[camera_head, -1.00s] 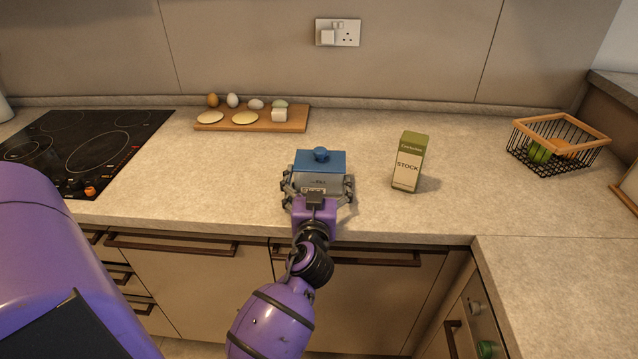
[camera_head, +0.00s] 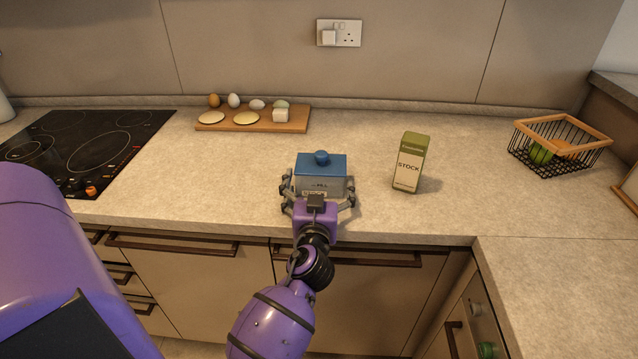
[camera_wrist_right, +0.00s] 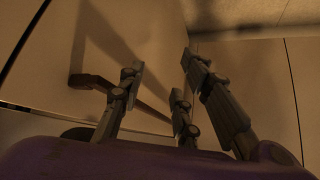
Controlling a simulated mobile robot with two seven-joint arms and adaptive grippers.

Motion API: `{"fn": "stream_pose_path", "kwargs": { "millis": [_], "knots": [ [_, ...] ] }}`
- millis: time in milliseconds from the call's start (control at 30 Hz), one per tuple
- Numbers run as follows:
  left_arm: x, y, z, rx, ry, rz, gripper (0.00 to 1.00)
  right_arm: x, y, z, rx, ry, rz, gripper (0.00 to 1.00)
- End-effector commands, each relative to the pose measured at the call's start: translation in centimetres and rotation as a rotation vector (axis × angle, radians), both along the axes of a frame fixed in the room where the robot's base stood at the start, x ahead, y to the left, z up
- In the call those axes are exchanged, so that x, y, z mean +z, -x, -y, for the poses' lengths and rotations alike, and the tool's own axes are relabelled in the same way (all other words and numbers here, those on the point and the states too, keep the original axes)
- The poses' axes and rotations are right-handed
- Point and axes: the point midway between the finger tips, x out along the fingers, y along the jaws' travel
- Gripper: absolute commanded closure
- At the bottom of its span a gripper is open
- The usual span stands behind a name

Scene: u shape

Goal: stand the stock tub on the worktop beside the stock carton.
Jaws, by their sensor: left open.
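The stock tub (camera_head: 322,166), a grey tub with a blue lid and knob, is upright at the worktop (camera_head: 220,180), left of the stock carton and a gap apart from it. Its base is partly hidden by my left gripper (camera_head: 319,192), whose open fingers are on both sides of the tub. The stock carton (camera_head: 409,163), green and cream, stands upright on the worktop. My right gripper (camera_wrist_right: 155,95) shows in the right wrist view with its fingers apart and nothing between them, near cabinet fronts.
A wooden board (camera_head: 250,120) with eggs and pale rounds lies at the back. A black hob (camera_head: 80,150) is at the left. A wire basket (camera_head: 560,147) stands at the right. The worktop between carton and basket is clear.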

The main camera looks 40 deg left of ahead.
Motion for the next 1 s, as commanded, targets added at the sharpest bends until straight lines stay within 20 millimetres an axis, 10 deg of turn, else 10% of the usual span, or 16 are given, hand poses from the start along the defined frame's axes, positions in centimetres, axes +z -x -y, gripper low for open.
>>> {"fn": "stream_pose_path", "kwargs": {
  "millis": [400,1000],
  "knots": [
    [-0.2,5.7,3.5,0.0,0.001,-0.001,0.0,-2.0,1.2,0.0,0.004,0.003,-0.03,0.69],
    [0.1,6.4,3.9,0.001,-0.001,0.002,0.0,-1.6,0.4,-0.1,0.006,0.003,-0.012,0.69]
  ]
}}
